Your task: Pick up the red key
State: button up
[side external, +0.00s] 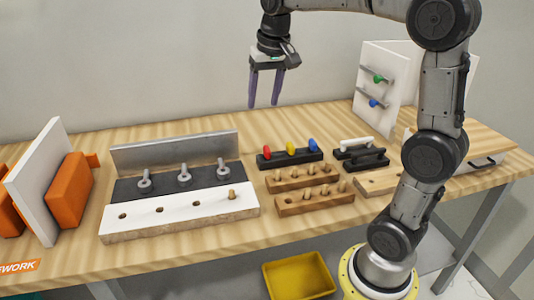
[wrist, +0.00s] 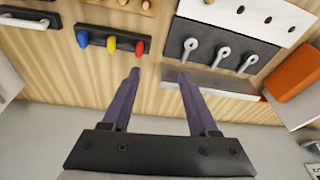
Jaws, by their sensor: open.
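The red key (side external: 267,153) stands at the left end of a black holder (side external: 291,159), beside a yellow key (side external: 291,148) and a blue key (side external: 313,145). In the wrist view the red key (wrist: 139,48) is at the right end of the row, with the yellow key (wrist: 111,45) and blue key (wrist: 83,39) to its left. My gripper (side external: 263,105) is open and empty, with purple fingers pointing down, well above the table and apart from the keys. In the wrist view my gripper (wrist: 159,76) has its fingertips below and right of the red key.
Left of the keys are several metal eye bolts (side external: 184,173) on a black strip, an upright metal plate (side external: 175,150) and a white-topped board (side external: 180,212). Wooden peg blocks (side external: 303,176) and black and white handles (side external: 360,155) lie near the holder. Orange blocks (side external: 70,190) stand far left.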

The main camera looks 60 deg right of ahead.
jog(key=w+d+f+m+g, duration=0.1)
jog(key=w+d+f, duration=0.2)
jog(key=d+f, duration=0.15)
send_near(267, 148)
jog(key=shift+m+g, duration=0.3)
jog(key=f, duration=0.3)
jog(key=w+f, duration=0.1)
jog(key=f, duration=0.2)
jog(key=d+f, duration=0.1)
jog(key=f, duration=0.2)
jog(key=shift+w, duration=0.2)
grip_shut()
